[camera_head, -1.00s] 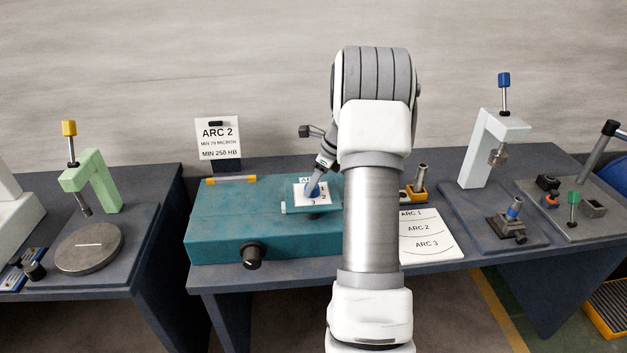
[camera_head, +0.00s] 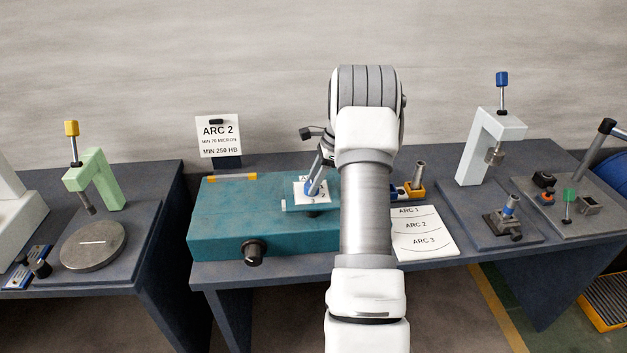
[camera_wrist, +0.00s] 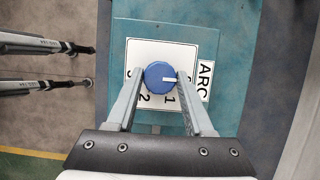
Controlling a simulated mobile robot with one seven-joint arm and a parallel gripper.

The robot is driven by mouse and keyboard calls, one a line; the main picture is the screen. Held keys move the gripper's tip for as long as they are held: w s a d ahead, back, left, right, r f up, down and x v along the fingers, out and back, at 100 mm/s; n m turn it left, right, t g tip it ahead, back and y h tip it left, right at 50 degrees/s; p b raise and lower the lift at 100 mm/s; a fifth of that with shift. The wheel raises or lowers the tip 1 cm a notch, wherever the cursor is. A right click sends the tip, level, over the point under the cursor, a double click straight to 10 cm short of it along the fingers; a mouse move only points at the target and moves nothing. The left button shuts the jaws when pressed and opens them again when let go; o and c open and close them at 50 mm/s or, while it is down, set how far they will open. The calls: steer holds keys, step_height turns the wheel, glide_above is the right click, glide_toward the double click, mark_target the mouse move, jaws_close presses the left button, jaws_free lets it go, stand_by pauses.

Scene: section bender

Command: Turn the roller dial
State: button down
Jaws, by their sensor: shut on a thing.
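The roller dial is a blue round knob (camera_wrist: 159,75) with a white pointer line, on a white plate (camera_wrist: 152,55) marked 1, 2 and 3. In the wrist view its line points right, a little above the 1. The dial (camera_head: 310,188) also shows on the teal machine (camera_head: 222,225) in the head view, partly hidden by my fingers. My gripper (camera_wrist: 161,76) is shut on the dial, one finger on each side. In the head view my gripper (camera_head: 315,182) comes down at a slant from the right.
A sign (camera_head: 218,136) behind the machine reads ARC 2. A black knob (camera_head: 253,252) is on the machine's front. A card with ARC 1, 2 and 3 (camera_head: 424,232) lies to the right. A grey press (camera_head: 490,145) and a green press (camera_head: 93,180) stand either side.

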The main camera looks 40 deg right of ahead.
steer(key=shift+c, duration=1.4)
jaws_free()
steer(key=shift+r, duration=0.1)
steer(key=v, duration=1.7)
steer(key=shift+r, duration=0.15)
